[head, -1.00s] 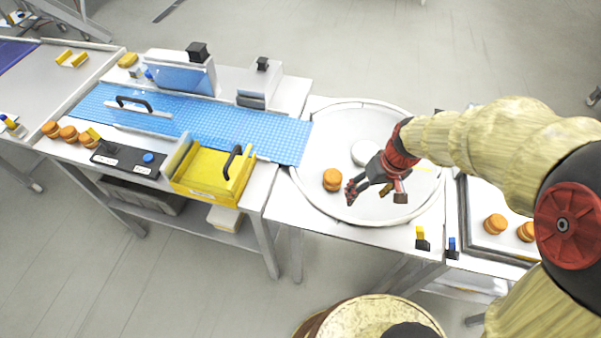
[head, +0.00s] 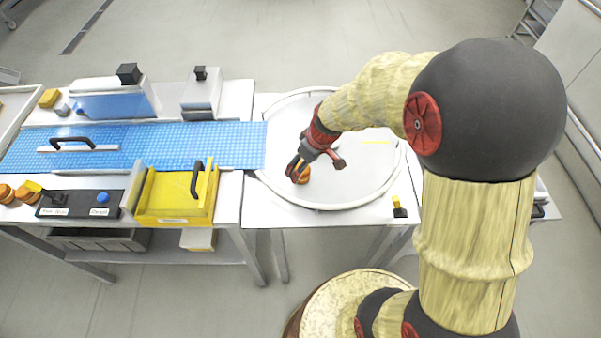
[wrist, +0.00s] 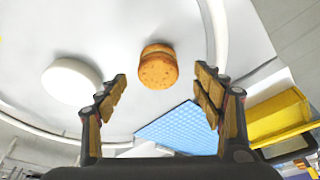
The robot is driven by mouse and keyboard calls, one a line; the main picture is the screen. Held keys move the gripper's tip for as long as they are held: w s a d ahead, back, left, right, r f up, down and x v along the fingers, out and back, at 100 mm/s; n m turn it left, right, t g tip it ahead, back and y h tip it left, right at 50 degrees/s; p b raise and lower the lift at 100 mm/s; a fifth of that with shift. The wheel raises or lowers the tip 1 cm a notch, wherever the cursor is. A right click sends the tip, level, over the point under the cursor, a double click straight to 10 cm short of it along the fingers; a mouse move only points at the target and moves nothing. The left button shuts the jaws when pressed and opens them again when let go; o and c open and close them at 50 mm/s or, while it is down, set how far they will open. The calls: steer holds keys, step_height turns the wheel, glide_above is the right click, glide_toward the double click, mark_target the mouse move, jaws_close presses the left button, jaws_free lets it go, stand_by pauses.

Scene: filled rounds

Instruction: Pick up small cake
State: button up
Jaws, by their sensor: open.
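The small cake (wrist: 158,67) is a round orange-brown filled cake lying on the white round table (head: 345,185). In the head view the cake (head: 304,176) is partly hidden behind my gripper (head: 297,170). In the wrist view my gripper (wrist: 163,100) is open and empty. The cake lies beyond the fingertips, roughly in line with the gap between them, and is not between the pads.
A white disc (wrist: 72,81) lies on the round table beside the cake. A raised rim (head: 270,182) runs around the table. The blue conveyor belt (head: 225,145) and a yellow tray (head: 175,210) stand to the left in the head view.

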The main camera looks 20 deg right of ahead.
steer(key=b+x, duration=0.1)
steer(key=x, duration=0.4)
steer(key=shift+w+d+r, duration=0.1)
steer(key=shift+w+d, duration=0.05)
steer(key=shift+c, duration=0.4)
steer(key=c, duration=0.7)
steer(key=shift+c, duration=0.5)
steer(key=shift+r, duration=0.15)
